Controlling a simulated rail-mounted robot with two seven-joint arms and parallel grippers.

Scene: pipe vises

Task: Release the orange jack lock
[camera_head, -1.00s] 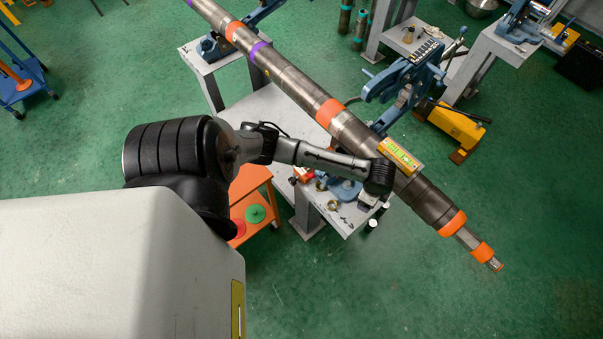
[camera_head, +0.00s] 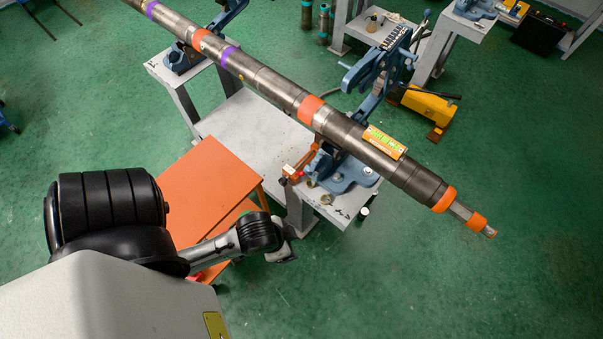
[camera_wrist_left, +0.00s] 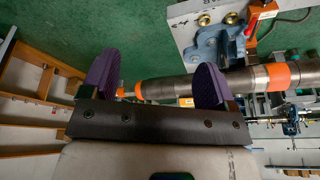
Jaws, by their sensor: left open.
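A small red-orange fitting with a handle (camera_head: 301,167) sits at the near edge of the grey vise table, beside the blue vise base (camera_head: 347,174). It is probably the orange jack lock. It also shows as an orange piece (camera_wrist_left: 262,11) at the top of the left wrist view, beside the vise base (camera_wrist_left: 216,44). My left gripper (camera_head: 282,252) is in front of the table, apart from the fitting. In the left wrist view its purple fingers (camera_wrist_left: 156,72) are spread and empty, with the pipe beyond them. My right gripper is not in view.
A long steel pipe (camera_head: 270,84) with orange and purple bands lies diagonally across the vises, overhanging the table. An orange cart (camera_head: 205,185) stands left of the grey table (camera_head: 245,125). A yellow-orange tool (camera_head: 428,103) lies behind. Green floor is clear at lower right.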

